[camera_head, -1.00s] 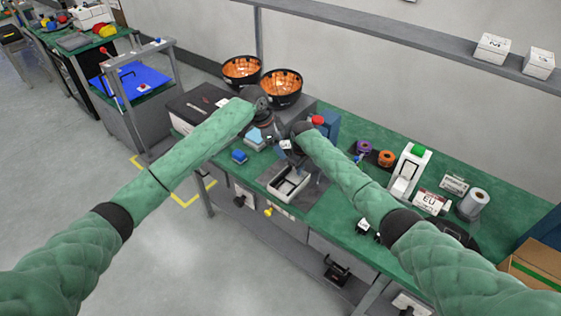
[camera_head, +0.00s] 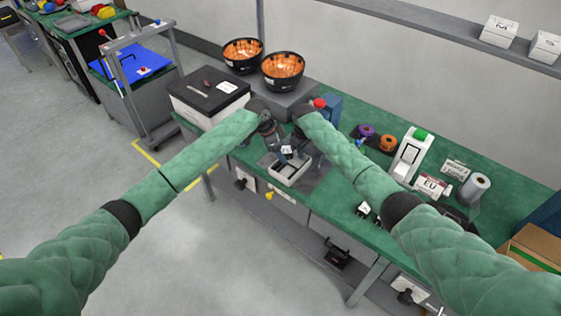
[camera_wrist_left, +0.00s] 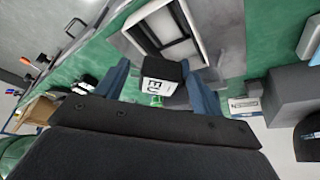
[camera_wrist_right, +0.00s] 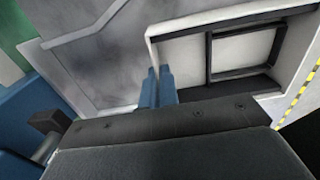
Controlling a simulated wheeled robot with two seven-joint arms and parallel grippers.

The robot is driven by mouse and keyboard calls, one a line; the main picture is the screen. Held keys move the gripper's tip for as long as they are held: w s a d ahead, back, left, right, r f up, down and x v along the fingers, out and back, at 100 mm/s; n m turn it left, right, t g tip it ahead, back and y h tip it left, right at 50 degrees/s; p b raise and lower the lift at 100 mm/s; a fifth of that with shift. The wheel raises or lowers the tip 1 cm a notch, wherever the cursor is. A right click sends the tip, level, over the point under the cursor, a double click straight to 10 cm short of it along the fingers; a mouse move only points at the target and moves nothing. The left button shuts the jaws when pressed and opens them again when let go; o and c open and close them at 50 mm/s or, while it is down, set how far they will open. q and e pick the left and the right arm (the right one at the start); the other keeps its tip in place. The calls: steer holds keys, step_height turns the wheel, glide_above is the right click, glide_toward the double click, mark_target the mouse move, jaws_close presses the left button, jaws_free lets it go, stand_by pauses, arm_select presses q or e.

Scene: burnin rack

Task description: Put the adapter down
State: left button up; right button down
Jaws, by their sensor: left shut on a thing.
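The adapter (camera_head: 287,151) is a small black block with a white printed label. In the left wrist view the adapter (camera_wrist_left: 160,75) sits between the two blue fingers of my left gripper (camera_wrist_left: 160,82), which is shut on it. It is held in front of a white open-topped tray with dark inner dividers (camera_wrist_left: 150,22). The tray (camera_head: 291,174) also shows in the head view, just below the grippers.
Two black bowls with orange insides (camera_head: 283,69) stand on a grey block at the back. A white box with a dark top (camera_head: 209,92) is left of the grippers.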

arm_select(q)
steer(key=shift+f, duration=3.35)
steer(key=shift+f, duration=0.2)
steer(key=o, duration=1.1)
steer(key=v, duration=1.2)
steer(key=shift+w, duration=0.35)
steer(key=shift+a, duration=0.1)
